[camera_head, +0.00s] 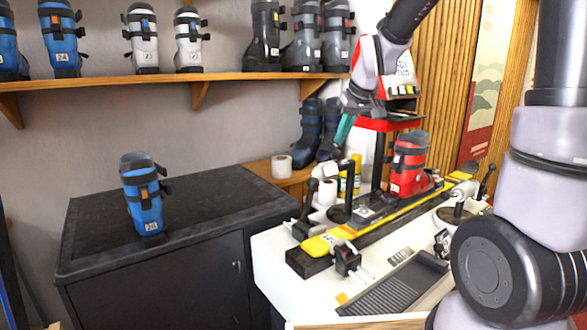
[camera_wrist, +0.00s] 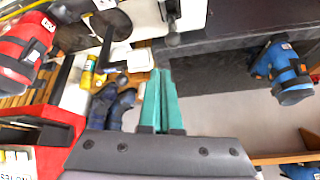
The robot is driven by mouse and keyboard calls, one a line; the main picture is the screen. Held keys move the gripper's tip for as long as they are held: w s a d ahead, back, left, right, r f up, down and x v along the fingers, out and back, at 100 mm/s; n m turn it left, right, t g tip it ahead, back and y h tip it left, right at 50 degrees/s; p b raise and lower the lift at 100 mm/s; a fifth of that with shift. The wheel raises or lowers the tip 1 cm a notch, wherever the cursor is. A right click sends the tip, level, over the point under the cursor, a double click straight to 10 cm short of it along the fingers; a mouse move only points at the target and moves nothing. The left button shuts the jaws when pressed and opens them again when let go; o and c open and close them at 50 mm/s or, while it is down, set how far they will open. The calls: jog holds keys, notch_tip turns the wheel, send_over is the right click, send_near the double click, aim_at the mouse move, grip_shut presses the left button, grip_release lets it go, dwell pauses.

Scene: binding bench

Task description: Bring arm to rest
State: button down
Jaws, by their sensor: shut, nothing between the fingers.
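My gripper (camera_head: 343,131) is raised above the white workbench, near the red shelf stand, with its green fingers pointing down and to the left. In the wrist view the green fingers (camera_wrist: 162,98) lie together, shut and empty. My arm reaches down to it from the top of the head view. Nothing touches the fingers in either view.
A blue ski boot (camera_head: 143,195) stands on the black cabinet (camera_head: 90,225). A wall shelf (camera_head: 150,82) holds several boots. A red stand (camera_head: 388,124) is close to my gripper.

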jog(key=s+d+r+m, duration=0.2)
jog(key=s+d+r, duration=0.1)
jog(key=s, duration=0.4)
jog(key=s+d+r+m+t, duration=0.1)
jog(key=s+d+r+m, duration=0.1)
jog(key=s, duration=0.5)
jog(key=s+d+r+m, duration=0.3)
jog(key=s+d, duration=0.1)
jog(key=s, duration=0.4)
jog(key=shift+r, duration=0.3)
jog(key=shift+d, duration=0.15)
